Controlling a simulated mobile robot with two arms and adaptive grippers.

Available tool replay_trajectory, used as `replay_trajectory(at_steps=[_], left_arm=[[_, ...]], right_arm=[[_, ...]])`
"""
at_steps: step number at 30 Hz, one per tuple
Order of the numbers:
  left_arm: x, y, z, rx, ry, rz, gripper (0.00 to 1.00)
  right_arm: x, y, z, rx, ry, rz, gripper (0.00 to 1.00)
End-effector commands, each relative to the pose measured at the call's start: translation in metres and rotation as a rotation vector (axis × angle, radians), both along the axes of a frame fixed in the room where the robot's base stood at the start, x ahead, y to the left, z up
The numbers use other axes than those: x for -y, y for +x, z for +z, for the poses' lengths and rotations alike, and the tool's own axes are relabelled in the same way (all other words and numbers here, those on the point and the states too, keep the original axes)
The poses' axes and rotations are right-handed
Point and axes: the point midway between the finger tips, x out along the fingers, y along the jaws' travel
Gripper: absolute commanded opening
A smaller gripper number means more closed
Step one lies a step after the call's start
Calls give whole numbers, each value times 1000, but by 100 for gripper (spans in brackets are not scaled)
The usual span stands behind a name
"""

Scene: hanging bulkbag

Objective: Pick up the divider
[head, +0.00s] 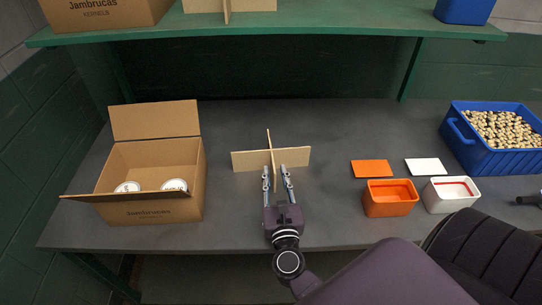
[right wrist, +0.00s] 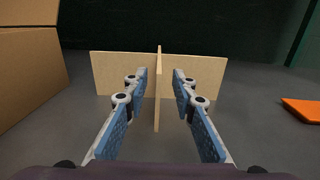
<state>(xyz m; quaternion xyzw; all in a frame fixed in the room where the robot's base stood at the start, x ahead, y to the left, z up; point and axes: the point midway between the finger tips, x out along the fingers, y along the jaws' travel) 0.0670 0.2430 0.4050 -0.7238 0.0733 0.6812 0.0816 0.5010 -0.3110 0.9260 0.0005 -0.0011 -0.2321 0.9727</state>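The divider (head: 248,161) is a tan, cross-shaped piece of two interlocked panels. It stands upright on the grey table, right of the open cardboard box. My right gripper (head: 274,172) is open at its near side. In the right wrist view, the open fingers (right wrist: 159,78) lie on either side of the divider's near panel, with gaps on both sides. The divider's cross panel (right wrist: 115,72) stands just beyond the fingertips. My left gripper is not in view.
The open cardboard box (head: 130,210) holds white round-topped items. An orange container (head: 390,207), a white container (head: 448,205), flat orange and white pieces, and a filled blue crate (head: 490,159) stand at right. A green shelf (head: 330,24) overhangs the back, holding another divider (head: 250,5).

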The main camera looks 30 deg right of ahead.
Motion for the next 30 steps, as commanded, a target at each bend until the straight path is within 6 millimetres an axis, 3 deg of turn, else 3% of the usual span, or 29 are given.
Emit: replay_trajectory(at_steps=[4, 9, 14, 17, 23, 30], left_arm=[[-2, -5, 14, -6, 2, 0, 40], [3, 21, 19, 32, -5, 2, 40], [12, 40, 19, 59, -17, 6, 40], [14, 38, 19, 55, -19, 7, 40], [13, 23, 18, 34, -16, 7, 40], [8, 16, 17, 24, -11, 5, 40]], right_arm=[[9, 22, 3, 1, -4, -1, 25], [16, 36, 1, 0, -1, 0, 25], [17, 38, -1, 1, 0, 0, 25], [17, 37, -1, 0, -1, 1, 24], [16, 37, -1, 0, -1, 1, 2], [16, 37, 0, 1, -2, 1, 0]])
